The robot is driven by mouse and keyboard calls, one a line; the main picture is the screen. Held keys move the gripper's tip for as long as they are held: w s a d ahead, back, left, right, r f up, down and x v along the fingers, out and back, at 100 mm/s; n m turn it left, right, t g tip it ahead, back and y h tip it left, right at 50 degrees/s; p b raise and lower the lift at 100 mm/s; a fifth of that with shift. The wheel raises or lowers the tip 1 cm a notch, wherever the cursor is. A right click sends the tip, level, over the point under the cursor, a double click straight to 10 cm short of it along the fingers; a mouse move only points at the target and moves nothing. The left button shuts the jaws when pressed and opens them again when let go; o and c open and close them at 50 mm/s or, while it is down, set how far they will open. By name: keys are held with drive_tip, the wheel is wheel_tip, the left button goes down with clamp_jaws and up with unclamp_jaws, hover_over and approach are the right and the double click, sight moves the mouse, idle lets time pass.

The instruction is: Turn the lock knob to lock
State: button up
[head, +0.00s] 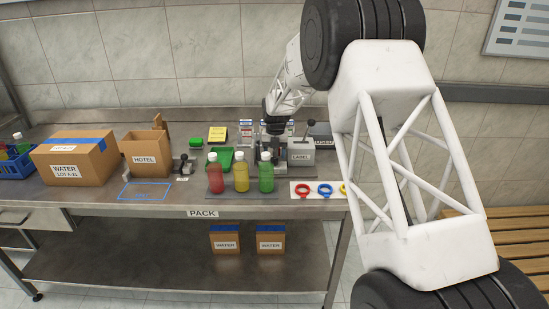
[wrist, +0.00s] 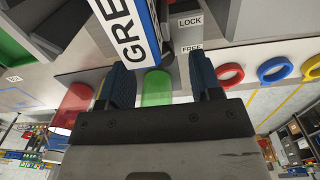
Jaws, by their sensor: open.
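My gripper (wrist: 158,64) is open, with its two dark blue fingers apart and nothing held between them. In the head view my gripper (head: 275,126) is over the feeder area behind the bottles, and its fingertips are hard to make out. In the wrist view a LOCK label (wrist: 190,21) and a FREE label (wrist: 191,48) lie just beyond the fingers, up and right. A white card lettered "GRE" (wrist: 130,35) covers part of the area beside them. I cannot clearly make out the lock knob; it may be hidden by the card.
Red (head: 215,176), yellow (head: 241,175) and green (head: 266,176) bottles stand in front of my gripper. A grey LABEL box (head: 301,157) is to the right. Red (head: 303,190) and blue (head: 325,190) rings lie near the edge. Cartons (head: 75,157) stand left.

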sight(276, 159)
drive_tip(key=shift+d+r, duration=0.1)
drive_tip(key=shift+r, duration=2.45)
drive_tip(key=shift+r, duration=0.1)
drive_tip(key=shift+s+d+r, duration=0.1)
drive_tip(key=shift+s+r, duration=0.05)
drive_tip(key=shift+s, duration=0.05)
drive_tip(key=s+d+r+m, duration=0.4)
drive_tip(key=s+r+m, duration=0.2)
drive_tip(key=s, duration=0.4)
drive_tip(key=s+d+r+m+t, duration=0.1)
drive_tip(key=s+d+r+m, duration=0.4)
drive_tip(key=s, duration=0.4)
drive_tip(key=s+d+r+m, duration=0.3)
drive_tip(key=s+r+m, duration=0.35)
drive_tip(key=s, duration=0.35)
drive_tip(key=s+d+f+m, duration=0.1)
drive_tip(key=s+d+m, duration=0.2)
drive_tip(key=s+m, duration=0.6)
drive_tip(key=s+d+f+m+t, duration=0.1)
drive_tip(key=s+m, duration=0.8)
drive_tip(key=s, duration=1.3)
drive_tip(key=shift+s+d+f+t, duration=0.15)
drive_tip(key=shift+d+f+t, duration=0.15)
drive_tip(key=shift+d+f, duration=0.6)
